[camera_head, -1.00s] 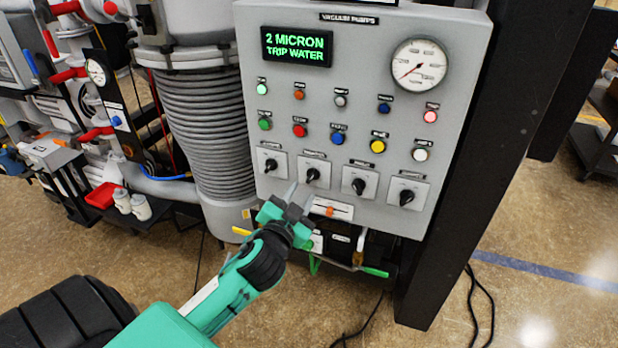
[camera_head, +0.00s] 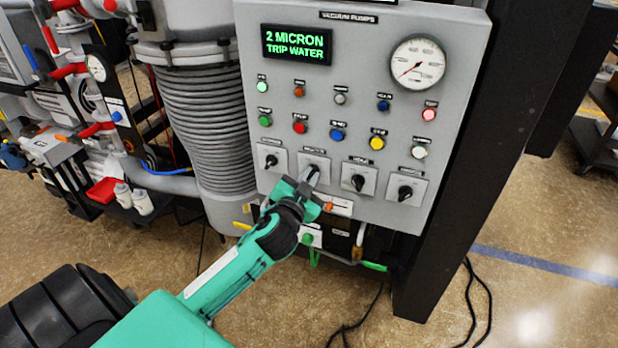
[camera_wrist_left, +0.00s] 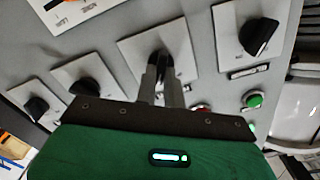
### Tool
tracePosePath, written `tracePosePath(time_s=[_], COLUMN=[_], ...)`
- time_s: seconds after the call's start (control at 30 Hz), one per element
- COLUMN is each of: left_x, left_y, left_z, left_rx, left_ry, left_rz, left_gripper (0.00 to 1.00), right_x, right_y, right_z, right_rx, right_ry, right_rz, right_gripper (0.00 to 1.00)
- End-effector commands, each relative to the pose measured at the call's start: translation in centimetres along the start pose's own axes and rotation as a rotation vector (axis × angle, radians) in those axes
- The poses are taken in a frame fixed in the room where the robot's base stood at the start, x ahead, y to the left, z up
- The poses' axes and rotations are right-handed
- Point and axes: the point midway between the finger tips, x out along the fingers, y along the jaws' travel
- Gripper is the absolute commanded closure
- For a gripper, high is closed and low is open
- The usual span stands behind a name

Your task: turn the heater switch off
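A row of black rotary switches on white plates sits low on the grey control panel (camera_head: 345,100). Their small labels are too blurred for me to tell which one reads heater. My left gripper (camera_head: 311,175) is at the second switch from the left (camera_head: 313,168), its fingers partly covering the knob. In the left wrist view the two fingers (camera_wrist_left: 163,78) stand close together, one on each side of that black knob (camera_wrist_left: 161,62), and appear shut on it. The knob's exact angle is partly hidden. My right gripper is not in view.
Neighbouring switches (camera_head: 270,160) (camera_head: 358,182) sit close on both sides. Coloured buttons and lamps, such as a red button (camera_head: 299,127), are above. A display (camera_head: 296,45) reads "2 MICRON TRIP WATER". A ribbed column (camera_head: 208,125) stands left, a dark post (camera_head: 470,170) right.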

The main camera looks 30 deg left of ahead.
Motion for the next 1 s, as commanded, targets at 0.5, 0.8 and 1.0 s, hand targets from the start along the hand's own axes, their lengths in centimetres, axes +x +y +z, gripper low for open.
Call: tracePosePath(time_s=[0.5,0.8,1.0], left_x=[-0.05,-0.05,-0.04], left_y=[-0.01,-0.2,-0.35], left_z=[0.07,0.03,0.04], left_rx=[-0.138,-0.4,-0.59], left_ry=[-0.001,-0.002,-0.003], left_rz=[-0.001,-0.001,-0.002], left_gripper=[1.0,1.0,1.0], right_x=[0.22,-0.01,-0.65], right_y=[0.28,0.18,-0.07], right_z=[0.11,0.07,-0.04], right_rx=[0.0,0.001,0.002], right_ry=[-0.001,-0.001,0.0], right_rz=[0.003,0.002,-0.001], right_gripper=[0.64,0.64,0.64])
